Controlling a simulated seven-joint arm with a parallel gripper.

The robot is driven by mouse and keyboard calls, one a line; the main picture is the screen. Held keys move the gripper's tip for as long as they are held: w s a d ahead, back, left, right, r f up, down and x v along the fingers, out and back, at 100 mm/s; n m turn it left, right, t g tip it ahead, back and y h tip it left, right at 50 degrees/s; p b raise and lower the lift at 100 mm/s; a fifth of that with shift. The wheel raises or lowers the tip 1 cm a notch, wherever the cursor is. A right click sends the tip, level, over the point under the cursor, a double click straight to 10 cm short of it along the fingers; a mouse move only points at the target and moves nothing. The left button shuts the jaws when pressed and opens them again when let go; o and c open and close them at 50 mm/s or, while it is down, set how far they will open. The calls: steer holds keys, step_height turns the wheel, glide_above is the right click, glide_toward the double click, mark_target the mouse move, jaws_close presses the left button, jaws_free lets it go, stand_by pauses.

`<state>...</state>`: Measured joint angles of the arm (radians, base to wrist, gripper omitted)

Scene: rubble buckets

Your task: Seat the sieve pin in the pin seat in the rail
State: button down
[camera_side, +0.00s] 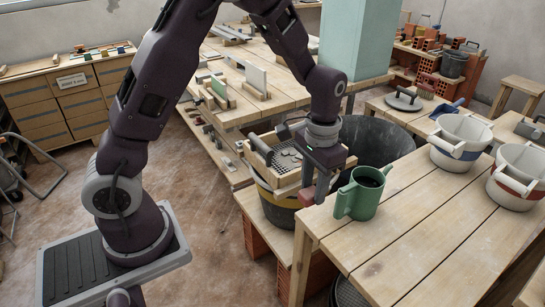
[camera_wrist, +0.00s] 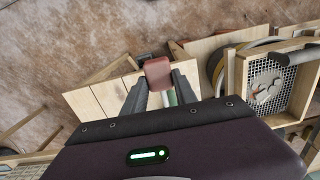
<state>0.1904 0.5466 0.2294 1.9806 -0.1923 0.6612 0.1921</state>
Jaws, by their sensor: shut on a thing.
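My gripper (camera_side: 314,190) points down at the left end of the front table, beside the sieve. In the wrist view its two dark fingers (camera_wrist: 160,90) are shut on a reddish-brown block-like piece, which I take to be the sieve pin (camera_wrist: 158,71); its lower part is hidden. The wooden-framed sieve (camera_side: 284,181) with grey mesh rests over a black bucket with a yellow band. It also shows at the right of the wrist view (camera_wrist: 240,90), apart from the held piece. I cannot make out the pin seat or tell which bar is the rail.
White buckets (camera_side: 460,140) stand farther right. A large dark tub (camera_side: 375,140) is behind.

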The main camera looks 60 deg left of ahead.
steer(key=w+a+f+m+g+y, duration=0.15)
steer(key=w+a+m, duration=0.25)
steer(key=a, duration=0.6)
steer(key=w+a+f+m+g+y, duration=0.1)
steer(key=w+a+f+m+y, duration=0.3)
steer(key=a, duration=0.6)
steer(key=w+a+f+m+g+y, duration=0.1)
steer(key=w+a+m, duration=0.3)
steer(key=a, duration=0.6)
steer(key=s+a+m+t+y, duration=0.2)
steer(key=a+m+t+y, duration=0.3)
steer(key=a+m+t, duration=0.75)
steer(key=s+a+m+t+h, duration=0.2)
steer(key=s+a+m+t, duration=0.3)
steer(key=s+a+t, duration=0.1)
steer(key=shift+s+a+f+t, duration=0.2)
steer(key=shift+a+f+t, duration=0.1)
steer(key=shift+f+t, duration=0.15)
steer(key=shift+h, duration=0.25)
